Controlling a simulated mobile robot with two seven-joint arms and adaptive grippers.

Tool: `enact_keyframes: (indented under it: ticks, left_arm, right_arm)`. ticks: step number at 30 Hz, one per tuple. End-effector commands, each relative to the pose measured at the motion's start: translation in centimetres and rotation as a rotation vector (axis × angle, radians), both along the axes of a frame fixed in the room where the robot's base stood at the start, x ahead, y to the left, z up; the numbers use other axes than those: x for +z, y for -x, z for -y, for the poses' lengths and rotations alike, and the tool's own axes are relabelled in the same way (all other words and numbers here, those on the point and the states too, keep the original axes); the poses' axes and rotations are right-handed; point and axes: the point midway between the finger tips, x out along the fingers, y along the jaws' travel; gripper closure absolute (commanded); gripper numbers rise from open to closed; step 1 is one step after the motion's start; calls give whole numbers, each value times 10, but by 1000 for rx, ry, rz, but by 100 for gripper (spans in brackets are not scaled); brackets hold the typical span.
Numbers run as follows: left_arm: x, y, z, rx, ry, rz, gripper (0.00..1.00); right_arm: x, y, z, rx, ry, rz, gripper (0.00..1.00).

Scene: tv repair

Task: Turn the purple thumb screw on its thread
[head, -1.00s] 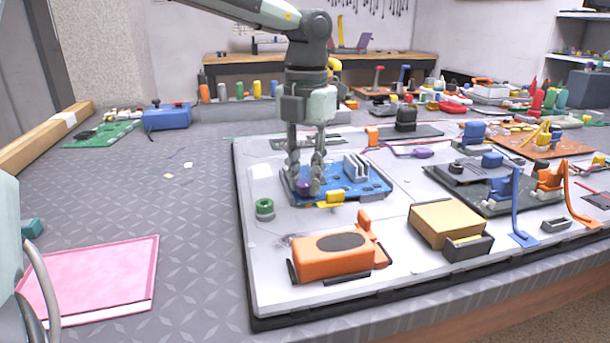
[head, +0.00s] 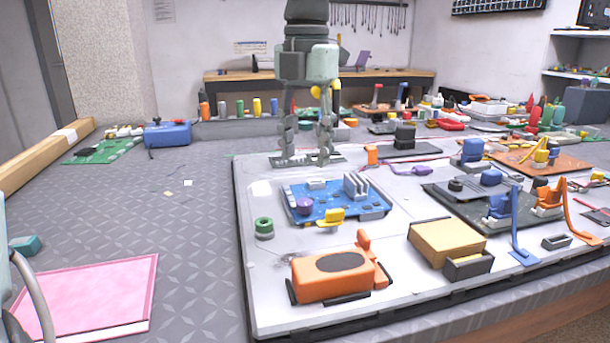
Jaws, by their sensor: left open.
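The purple thumb screw (head: 304,206) sits at the left front part of the blue circuit board (head: 350,206), its round head in full view. The thread under it is hidden. My left gripper (head: 306,158) is open and empty, fingers pointing down. It is raised above the panel and appears beyond the blue board, apart from the screw. My right gripper is not in view.
The blue board lies on a large white panel (head: 225,262). The grey table at left is mostly clear around a pink tray (head: 90,290).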

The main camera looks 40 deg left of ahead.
Motion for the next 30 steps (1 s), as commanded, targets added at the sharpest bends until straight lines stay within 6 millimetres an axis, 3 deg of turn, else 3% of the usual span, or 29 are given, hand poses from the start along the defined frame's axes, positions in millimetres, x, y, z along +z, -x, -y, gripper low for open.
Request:
enact_keyframes:
  ticks: [3,9,30]
  left_arm:
    - [19,0,0,0,0,2,54]
    - [32,0,1,-1,-1,0,54]
    - [32,0,1,-1,0,0,54]
  right_arm:
    - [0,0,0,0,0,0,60]
    - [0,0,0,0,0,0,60]
    - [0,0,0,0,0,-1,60]
